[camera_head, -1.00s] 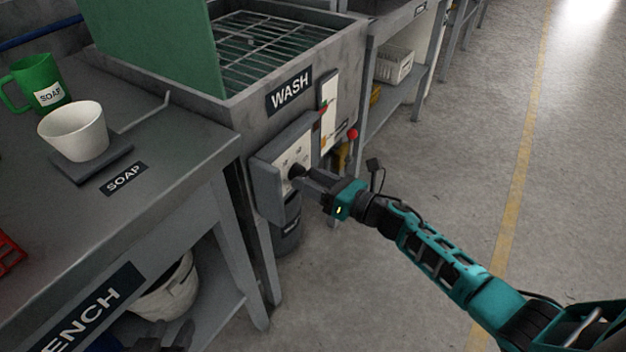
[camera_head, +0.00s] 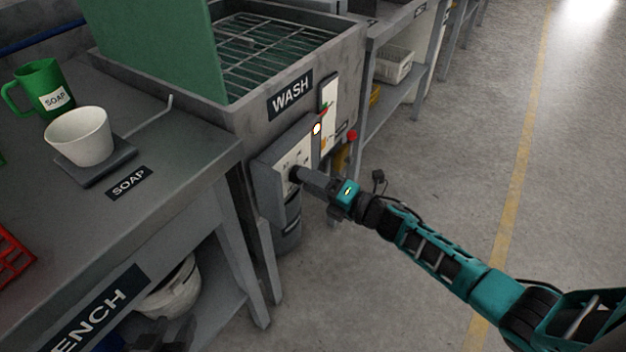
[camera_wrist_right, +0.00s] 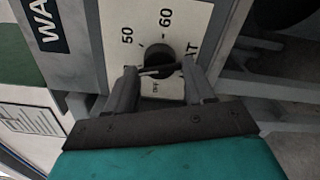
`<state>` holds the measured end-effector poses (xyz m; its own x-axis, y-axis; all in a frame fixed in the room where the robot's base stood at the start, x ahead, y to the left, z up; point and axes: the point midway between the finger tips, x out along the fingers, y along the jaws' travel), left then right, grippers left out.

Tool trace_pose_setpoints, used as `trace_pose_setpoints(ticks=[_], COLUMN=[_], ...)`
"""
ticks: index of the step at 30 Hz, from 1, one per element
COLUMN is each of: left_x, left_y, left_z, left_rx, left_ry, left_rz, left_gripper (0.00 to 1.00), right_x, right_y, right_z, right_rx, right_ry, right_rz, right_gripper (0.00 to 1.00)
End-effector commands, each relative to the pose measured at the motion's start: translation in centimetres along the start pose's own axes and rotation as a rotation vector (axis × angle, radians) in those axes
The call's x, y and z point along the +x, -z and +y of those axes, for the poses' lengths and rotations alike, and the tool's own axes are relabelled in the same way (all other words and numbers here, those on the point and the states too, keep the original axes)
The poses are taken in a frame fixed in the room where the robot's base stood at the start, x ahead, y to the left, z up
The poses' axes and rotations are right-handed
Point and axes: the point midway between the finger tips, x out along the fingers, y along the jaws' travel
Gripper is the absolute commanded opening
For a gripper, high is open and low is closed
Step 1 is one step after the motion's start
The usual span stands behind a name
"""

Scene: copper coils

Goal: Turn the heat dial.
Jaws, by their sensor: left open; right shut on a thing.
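The heat dial is a round black knob (camera_wrist_right: 158,60) on a pale plate (camera_wrist_right: 112,20) marked 50 and 60, with part of a word ending in "AT". In the head view the dial (camera_head: 295,174) sits on the grey control box on the wash tank's front. My right gripper (camera_head: 302,176) is shut on the dial, with one finger on each side in the right wrist view (camera_wrist_right: 162,72). The fingers partly cover the plate's lower markings.
The wash tank (camera_head: 345,75) has a rack and a raised green lid (camera_head: 165,45). A small white light (camera_head: 317,128) glows above the box, near a red knob (camera_head: 352,136). The bench (camera_head: 190,140) at left bears a white cup (camera_head: 80,140) and green mug (camera_head: 45,90). Floor at right is clear.

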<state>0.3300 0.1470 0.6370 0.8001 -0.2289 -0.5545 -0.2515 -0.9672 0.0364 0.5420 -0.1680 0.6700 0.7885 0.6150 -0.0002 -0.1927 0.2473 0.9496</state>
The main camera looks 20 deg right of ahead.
Motion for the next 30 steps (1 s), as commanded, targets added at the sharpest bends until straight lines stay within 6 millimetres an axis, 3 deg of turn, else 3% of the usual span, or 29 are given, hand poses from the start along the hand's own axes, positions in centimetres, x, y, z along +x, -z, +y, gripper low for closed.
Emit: trace_pose_setpoints(ticks=[18, 30], left_x=[-1.0, -1.3], left_y=[1.3, 1.7], left_z=[-0.1, -0.1], left_rx=[0.012, 0.011], left_ry=[0.0, 0.0], left_rz=[-0.003, -0.003], left_gripper=[0.43, 0.43], right_x=[0.0, -0.1], right_y=[-0.1, 0.0], right_z=[0.1, 0.1], right_rx=[0.568, 0.792], right_ry=[0.001, 0.002], right_rz=[0.0, 0.0], right_gripper=[0.23, 0.23])
